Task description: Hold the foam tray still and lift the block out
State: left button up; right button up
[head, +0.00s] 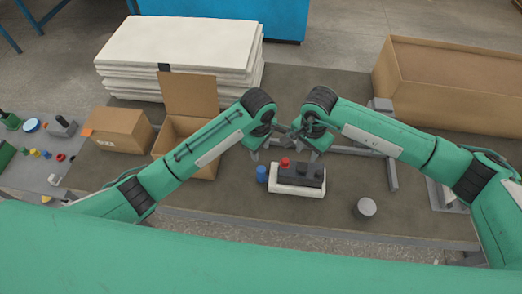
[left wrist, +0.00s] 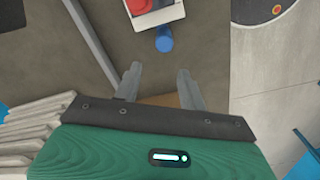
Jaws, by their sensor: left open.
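The white foam tray (head: 284,189) lies on the dark mat, right of centre in the head view. A dark block (head: 312,180) with raised knobs sits in it, with a red knob (head: 285,162) at its left. The tray's white edge (left wrist: 160,20) also shows at the top of the left wrist view. My left gripper (head: 268,144) is open and empty, behind and left of the tray, apart from it. In the left wrist view its fingers (left wrist: 159,76) stand apart. My right gripper (head: 307,143) is behind the tray, its fingers seemingly apart and empty.
A blue cylinder (head: 262,174) stands just left of the tray. A grey round piece (head: 365,208) stands at the right front. An open cardboard box (head: 203,166) is at the left, with stacked white sheets (head: 180,45) behind. A long box (head: 445,90) fills the back right.

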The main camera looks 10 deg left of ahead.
aim_at(261, 169)
pick_arm(q)
jog(key=f, duration=1.4)
jog(key=shift+s+d+f, duration=0.15)
jog(key=shift+s+f, duration=0.05)
jog(key=shift+s, duration=0.15)
jog(key=c, duration=0.8)
jog(key=shift+o, duration=0.2)
